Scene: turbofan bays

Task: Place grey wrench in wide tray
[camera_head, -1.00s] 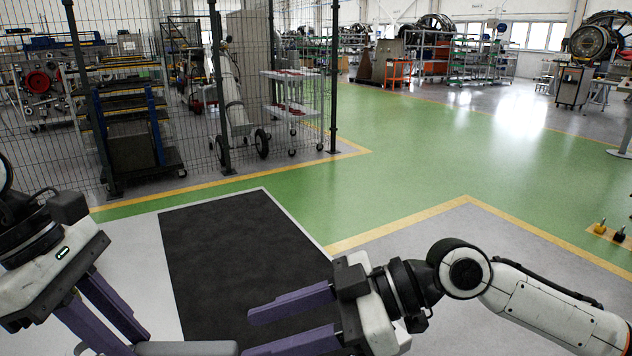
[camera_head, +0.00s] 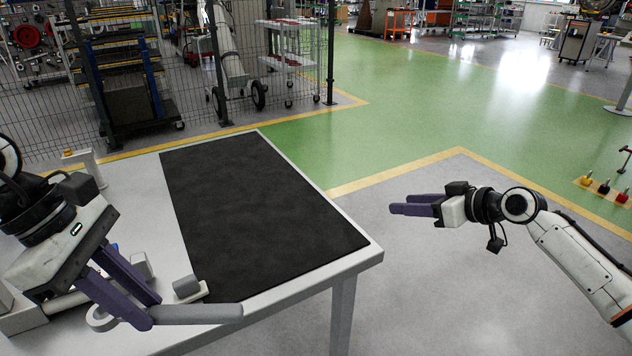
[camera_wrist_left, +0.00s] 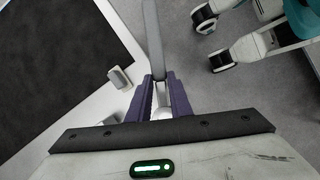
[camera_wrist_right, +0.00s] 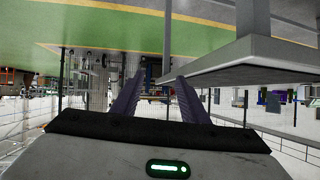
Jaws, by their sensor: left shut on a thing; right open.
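The grey wrench (camera_head: 195,314) is in my left gripper (camera_head: 148,312), held above the table's near left part. Its handle points right and a rounded end (camera_head: 100,318) shows left of the fingers. In the left wrist view the wrench (camera_wrist_left: 152,40) sticks out between the fingers (camera_wrist_left: 160,95). My right gripper (camera_head: 400,203) is open and empty, right of the table and apart from it. It also shows in the right wrist view (camera_wrist_right: 155,82). I cannot clearly make out the wide tray; my left arm hides part of the table's left side.
The white table (camera_head: 372,256) bears a bare black mat (camera_head: 262,215). Small grey blocks (camera_head: 187,287) (camera_head: 142,265) stand left of the mat, and a pale stand (camera_head: 86,168) is farther back. A wire fence (camera_head: 225,70) stands behind.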

